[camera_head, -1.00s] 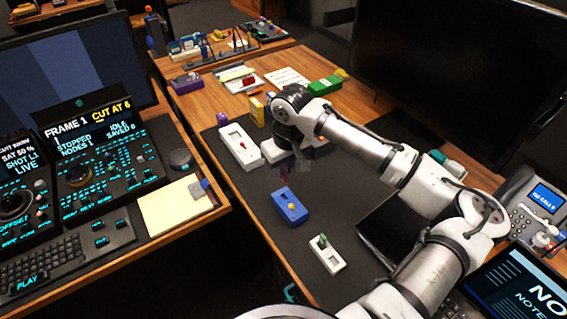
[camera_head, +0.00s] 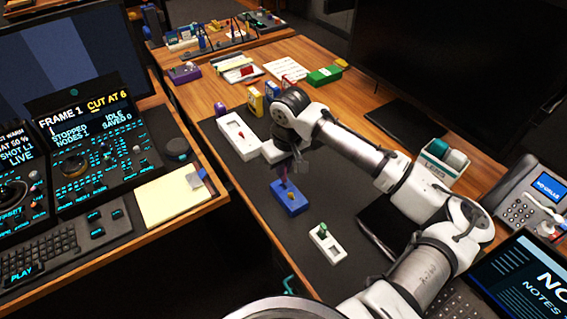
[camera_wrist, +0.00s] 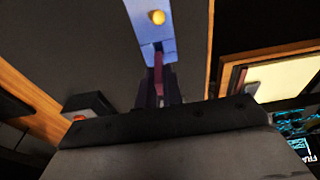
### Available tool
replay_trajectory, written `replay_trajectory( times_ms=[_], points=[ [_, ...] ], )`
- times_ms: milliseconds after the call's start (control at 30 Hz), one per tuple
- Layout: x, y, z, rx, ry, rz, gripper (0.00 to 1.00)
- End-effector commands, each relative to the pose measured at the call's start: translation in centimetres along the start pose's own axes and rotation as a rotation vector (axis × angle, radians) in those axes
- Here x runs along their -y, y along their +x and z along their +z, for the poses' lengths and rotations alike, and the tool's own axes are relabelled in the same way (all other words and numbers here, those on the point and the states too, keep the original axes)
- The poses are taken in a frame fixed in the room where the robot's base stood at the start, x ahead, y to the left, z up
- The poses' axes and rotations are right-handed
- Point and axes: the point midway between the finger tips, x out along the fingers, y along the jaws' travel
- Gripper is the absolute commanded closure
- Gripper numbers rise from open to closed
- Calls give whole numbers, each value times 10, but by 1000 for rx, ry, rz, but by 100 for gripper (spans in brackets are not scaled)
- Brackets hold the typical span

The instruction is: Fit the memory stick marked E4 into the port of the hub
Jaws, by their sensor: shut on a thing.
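The hub appears to be the blue box with a yellow knob (camera_head: 289,203), lying on the dark mat. It also shows in the wrist view (camera_wrist: 150,31), at the top. My gripper (camera_head: 285,176) is over the far end of the blue box. In the wrist view its dark fingers (camera_wrist: 159,88) are shut on a dark reddish stick (camera_wrist: 158,70). The stick's tip is at or just above the near end of the box. I cannot tell whether it touches or has entered a port. No E4 marking is readable.
A white tray with a red piece (camera_head: 236,146) stands behind and left of my gripper. A small white holder with a green piece (camera_head: 327,247) lies in front. A yellow box (camera_head: 255,103) stands further back. The mat left of the blue box is clear.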

Motion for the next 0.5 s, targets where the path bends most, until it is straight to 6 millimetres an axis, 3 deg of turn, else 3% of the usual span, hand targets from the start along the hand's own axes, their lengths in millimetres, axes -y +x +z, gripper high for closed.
replay_trajectory(
  times_ms=[200,500],
  points=[
    [0,14,2,0,0,0,100],
    [0,15,2,0,0,0,100]
  ],
)
